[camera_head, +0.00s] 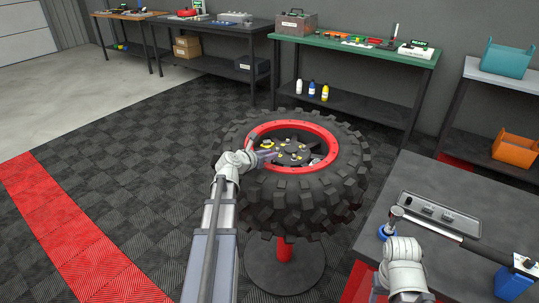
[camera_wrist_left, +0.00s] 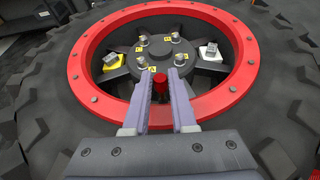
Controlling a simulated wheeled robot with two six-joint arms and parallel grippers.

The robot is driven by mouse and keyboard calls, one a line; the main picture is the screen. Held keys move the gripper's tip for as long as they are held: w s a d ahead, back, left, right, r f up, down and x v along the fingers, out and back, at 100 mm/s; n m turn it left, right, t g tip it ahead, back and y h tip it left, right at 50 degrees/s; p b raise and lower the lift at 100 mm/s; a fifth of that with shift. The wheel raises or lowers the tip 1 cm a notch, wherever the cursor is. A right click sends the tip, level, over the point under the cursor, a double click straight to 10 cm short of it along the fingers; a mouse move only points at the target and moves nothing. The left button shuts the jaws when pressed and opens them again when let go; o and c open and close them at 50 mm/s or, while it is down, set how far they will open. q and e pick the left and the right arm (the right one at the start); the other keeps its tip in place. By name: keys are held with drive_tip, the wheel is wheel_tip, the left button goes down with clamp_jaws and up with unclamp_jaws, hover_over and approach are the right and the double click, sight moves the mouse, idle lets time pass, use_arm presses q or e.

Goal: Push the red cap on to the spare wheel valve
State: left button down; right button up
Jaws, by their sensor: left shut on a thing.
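The spare wheel (camera_head: 300,196) lies flat on a stand, with a red rim ring (camera_head: 329,161) and a dark hub (camera_head: 291,151). My left gripper (camera_head: 266,155) reaches over the rim from the left. In the left wrist view, my left gripper (camera_wrist_left: 160,78) is shut on the small red cap (camera_wrist_left: 160,88), held between its fingertips at the near side of the hub (camera_wrist_left: 157,50). The valve cannot be made out; the cap and fingers may hide it. Whether the cap touches anything below is unclear. My right arm is at lower right; its fingers cannot be made out.
A green-topped bench (camera_head: 350,47) stands behind the wheel. The floor left of the wheel is clear.

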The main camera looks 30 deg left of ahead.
use_arm(q)
drive_tip(key=shift+f+b, duration=0.95)
drive_tip(key=shift+f, duration=0.05)
idle(0.4)
drive_tip(key=c, duration=0.6)
unclamp_jaws()
drive_tip(key=shift+c, duration=0.2)
drive_tip(key=shift+s, duration=0.1)
drive_tip(key=p+v, duration=0.3)
drive_tip(key=v, duration=0.4)
drive_tip(key=shift+s+r, duration=0.25)
drive_tip(key=shift+s, duration=0.05)
drive_tip(key=shift+f, duration=0.1)
